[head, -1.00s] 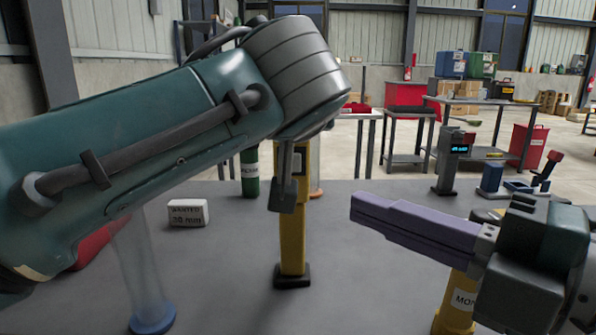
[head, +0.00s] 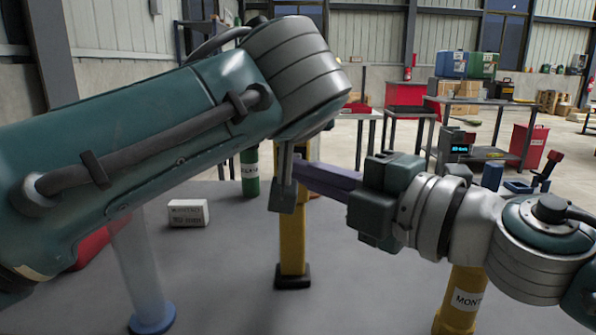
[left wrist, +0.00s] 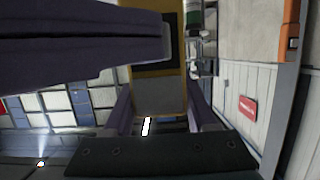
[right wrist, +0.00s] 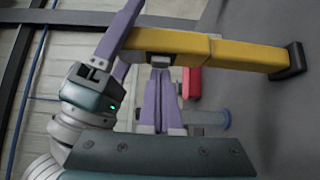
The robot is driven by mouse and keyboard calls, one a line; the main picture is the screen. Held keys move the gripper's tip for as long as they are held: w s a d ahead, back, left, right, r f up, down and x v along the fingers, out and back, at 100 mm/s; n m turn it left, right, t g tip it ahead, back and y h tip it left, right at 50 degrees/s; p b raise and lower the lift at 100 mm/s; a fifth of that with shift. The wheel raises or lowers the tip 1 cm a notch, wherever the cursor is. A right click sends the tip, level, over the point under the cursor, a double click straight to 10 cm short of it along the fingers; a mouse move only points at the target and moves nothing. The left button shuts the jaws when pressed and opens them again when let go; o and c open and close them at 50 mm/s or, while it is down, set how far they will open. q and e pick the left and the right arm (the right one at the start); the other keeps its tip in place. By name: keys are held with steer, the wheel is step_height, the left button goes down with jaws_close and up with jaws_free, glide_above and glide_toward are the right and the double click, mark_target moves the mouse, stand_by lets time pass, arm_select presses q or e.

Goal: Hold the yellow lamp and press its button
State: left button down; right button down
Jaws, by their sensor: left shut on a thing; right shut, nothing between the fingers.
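The yellow lamp (head: 292,245) stands upright on its black base on the grey table, its upper part hidden behind my left arm. My left gripper (left wrist: 160,108) is shut on the lamp, one purple finger on each side in the left wrist view. My right gripper (right wrist: 160,75) is shut and empty. Its purple fingers point at the lamp's upper part, their tips at or very near a small dark-framed grey block (right wrist: 160,60) on the lamp. Whether they touch it, I cannot tell. The right fingers also cross the upper left of the left wrist view.
A second yellow post (head: 465,300) with a label stands at front right. A white box (head: 188,213), a green cylinder (head: 250,172), a clear tube on a blue base (head: 145,280) and a red object (head: 92,250) are on the left. Table around the lamp base is clear.

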steer(key=shift+w+d, duration=0.1)
steer(key=shift+w, duration=0.95)
steer(key=shift+r, duration=0.1)
steer(key=s+a+v, duration=0.2)
steer(key=v, duration=1.1)
steer(key=shift+a, duration=0.15)
